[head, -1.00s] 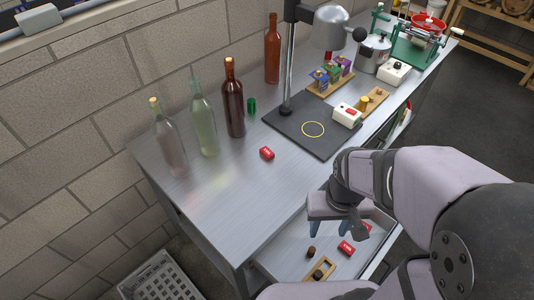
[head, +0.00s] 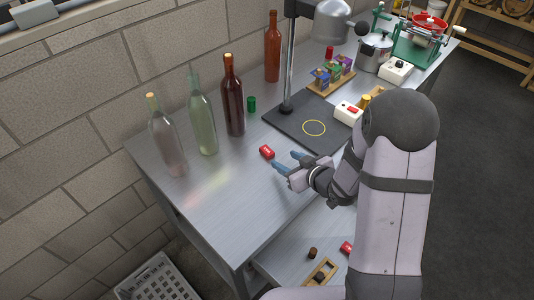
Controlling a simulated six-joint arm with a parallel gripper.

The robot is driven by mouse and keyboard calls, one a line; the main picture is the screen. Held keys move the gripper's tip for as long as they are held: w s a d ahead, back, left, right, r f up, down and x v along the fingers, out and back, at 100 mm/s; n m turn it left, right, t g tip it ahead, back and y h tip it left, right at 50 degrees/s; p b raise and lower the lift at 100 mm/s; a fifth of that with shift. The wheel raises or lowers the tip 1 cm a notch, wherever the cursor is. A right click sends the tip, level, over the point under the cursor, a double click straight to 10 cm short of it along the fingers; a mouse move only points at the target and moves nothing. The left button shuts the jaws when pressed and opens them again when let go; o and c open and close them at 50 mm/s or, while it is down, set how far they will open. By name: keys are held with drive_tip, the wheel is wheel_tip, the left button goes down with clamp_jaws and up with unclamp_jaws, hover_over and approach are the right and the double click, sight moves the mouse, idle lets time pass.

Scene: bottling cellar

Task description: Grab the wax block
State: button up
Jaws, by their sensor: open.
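A small red block with a white label (head: 267,152), which looks like the wax block, lies on the metal bench in front of the dark bottle. My gripper (head: 287,161) is open and low over the bench, just right of this block. Its two blue fingers point left toward the block, and nothing is between them. I cannot tell whether a finger touches the block.
A clear bottle (head: 168,140), a green-tinted bottle (head: 202,115) and a dark red bottle (head: 233,97) stand left of the block. A black stand base (head: 290,125) with a lamp-like head (head: 332,20) lies behind. The bench's front left is clear.

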sight(268, 151)
drive_tip(key=shift+w+a+r+y, duration=0.1)
drive_tip(key=shift+a+r+y, duration=0.05)
drive_tip(key=shift+a+y, duration=0.55)
drive_tip(key=shift+r+p+x, duration=0.2)
drive_tip(key=shift+p+x, duration=1.15)
drive_tip(key=shift+x, duration=2.3)
drive_tip(key=shift+w, duration=0.1)
drive_tip(key=shift+c, duration=0.6)
drive_tip(key=c, duration=1.1)
